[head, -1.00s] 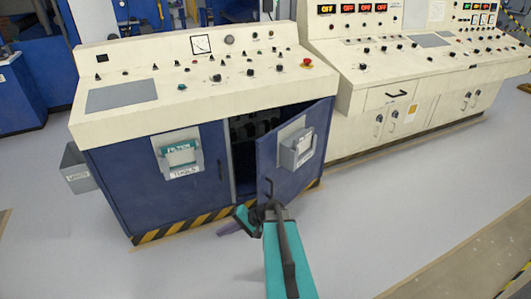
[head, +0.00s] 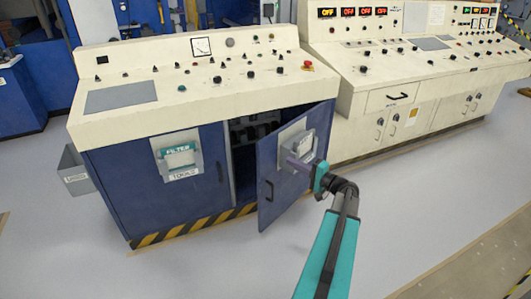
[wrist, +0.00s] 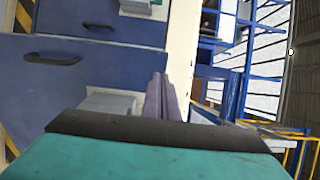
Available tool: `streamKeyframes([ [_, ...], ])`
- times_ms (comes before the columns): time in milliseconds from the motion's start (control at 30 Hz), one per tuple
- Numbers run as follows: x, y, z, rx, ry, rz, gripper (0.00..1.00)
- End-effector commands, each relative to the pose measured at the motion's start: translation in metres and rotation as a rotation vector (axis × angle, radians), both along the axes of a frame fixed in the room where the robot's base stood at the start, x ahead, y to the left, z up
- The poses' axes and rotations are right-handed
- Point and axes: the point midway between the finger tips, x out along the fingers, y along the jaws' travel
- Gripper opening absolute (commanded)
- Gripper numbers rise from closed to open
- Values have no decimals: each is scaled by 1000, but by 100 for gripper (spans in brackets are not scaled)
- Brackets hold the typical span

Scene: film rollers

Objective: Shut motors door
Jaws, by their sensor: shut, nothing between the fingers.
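The motors door appears to be the blue right-hand door (head: 268,212) of the near control desk; it stands ajar, with a dark gap at its left. It has a dark handle (head: 269,190) and a grey document holder (head: 297,140) on its outer face. My gripper (head: 293,163) is shut and empty, in front of the door near the holder's lower part; I cannot tell whether it touches. In the wrist view the purple fingers (wrist: 162,97) lie together beside the grey holder (wrist: 108,103), with the door handle (wrist: 52,58) to the left.
The left door (head: 140,190) is closed and carries a holder labelled TOOLS (head: 177,155). A grey bin (head: 78,168) hangs at the desk's left side. A second cream console (head: 420,100) stands to the right. The grey floor (head: 220,270) in front is clear.

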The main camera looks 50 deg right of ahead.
Motion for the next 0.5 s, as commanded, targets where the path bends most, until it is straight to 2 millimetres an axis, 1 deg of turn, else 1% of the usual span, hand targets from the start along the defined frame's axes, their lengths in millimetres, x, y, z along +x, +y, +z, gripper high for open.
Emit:
streamKeyframes([
  [333,0,-1,0,0,0,-1,0],
  [500,6,0,1,0,0,0,0],
])
